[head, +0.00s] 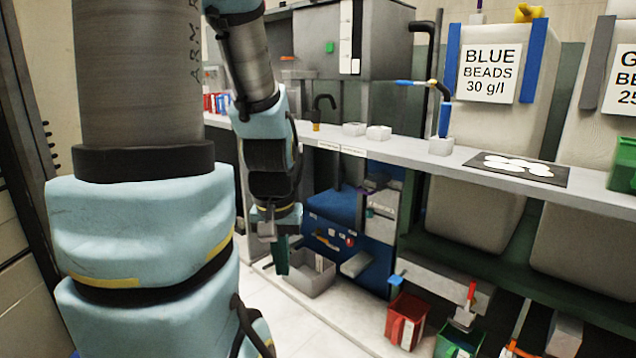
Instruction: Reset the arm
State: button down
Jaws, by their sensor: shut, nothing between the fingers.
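My arm, in light blue and grey, fills the left of the head view. It reaches over and bends down in front of the shelf. My gripper (280,256) hangs at its end, pointing down, left of the picture's middle. It is shut, with nothing held in it. It shows in front of a grey open bin (315,280) on the low ledge, and I cannot tell the gap between them.
A long grey shelf (400,152) runs behind the arm, with small white blocks and a black mat (515,170) of white discs. A sack labelled BLUE BEADS (490,130) stands at right. A red bin (405,322) is low. Pale floor (300,335) is clear.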

notch_tip(320, 180, up, 18)
jog(key=p, duration=1.5)
jog(key=shift+f, duration=0.2)
